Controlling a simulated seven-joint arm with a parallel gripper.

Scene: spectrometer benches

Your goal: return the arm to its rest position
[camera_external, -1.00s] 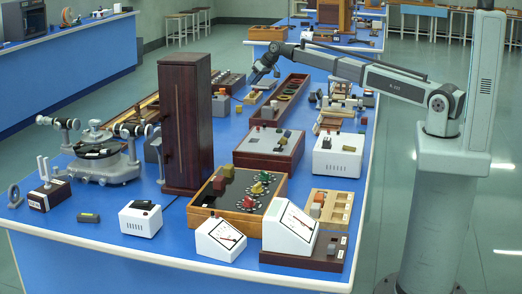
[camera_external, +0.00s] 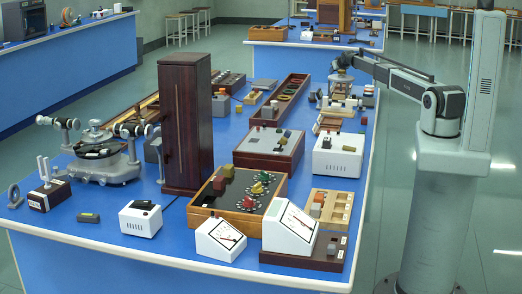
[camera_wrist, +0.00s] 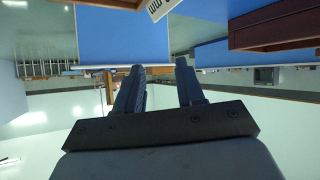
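My gripper (camera_wrist: 160,67) shows in the wrist view with its two dark fingers apart and nothing between them. In the external view my arm reaches left from its column, and its end (camera_external: 340,66) is above the right edge of the blue bench (camera_external: 185,222). The fingers are too small there to make out. The gripper looks clear of the objects on the bench.
The bench holds a tall dark wooden cabinet (camera_external: 187,120), a spectrometer (camera_external: 103,155), a long tray (camera_external: 281,98) and white meter boxes (camera_external: 290,228). A white box (camera_external: 338,155) stands near the right edge.

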